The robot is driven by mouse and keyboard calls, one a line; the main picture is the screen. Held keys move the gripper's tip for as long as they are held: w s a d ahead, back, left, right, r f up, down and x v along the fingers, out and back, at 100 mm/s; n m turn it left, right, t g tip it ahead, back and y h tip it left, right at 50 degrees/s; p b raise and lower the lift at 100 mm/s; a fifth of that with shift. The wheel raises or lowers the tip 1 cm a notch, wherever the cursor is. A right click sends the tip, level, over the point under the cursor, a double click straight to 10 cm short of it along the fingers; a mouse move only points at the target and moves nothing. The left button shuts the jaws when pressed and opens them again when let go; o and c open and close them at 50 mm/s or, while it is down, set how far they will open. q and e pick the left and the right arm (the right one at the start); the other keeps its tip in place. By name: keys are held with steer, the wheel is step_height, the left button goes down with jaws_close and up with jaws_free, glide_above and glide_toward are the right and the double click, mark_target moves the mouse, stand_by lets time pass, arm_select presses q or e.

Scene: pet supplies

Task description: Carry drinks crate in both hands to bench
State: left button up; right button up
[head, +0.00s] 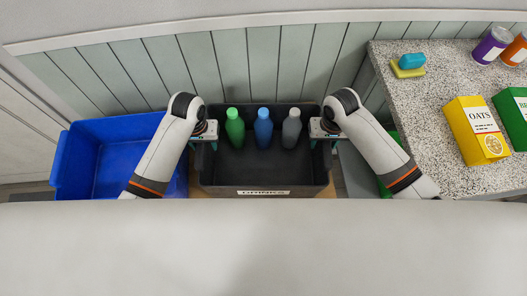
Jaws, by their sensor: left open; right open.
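The dark grey drinks crate (265,178) stands in the middle of the head view, with a white "DRINKS" label on its near wall. A green bottle (235,128), a blue bottle (263,128) and a grey bottle (291,128) stand upright in its far part. My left gripper (212,143) is open at the crate's left wall. My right gripper (318,143) is open at its right wall. I cannot tell whether the fingers touch the walls. The speckled stone-topped surface at right (420,115) may be the bench; I cannot be sure.
A blue bin (120,130) stands left of the crate. The speckled surface carries a yellow oats box (477,131), a green box (512,115), purple (491,46) and orange (516,50) cans and a sponge (408,70). A panelled wall stands behind.

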arm_select(q)
jaws_close()
arm_select(e)
jaws_close()
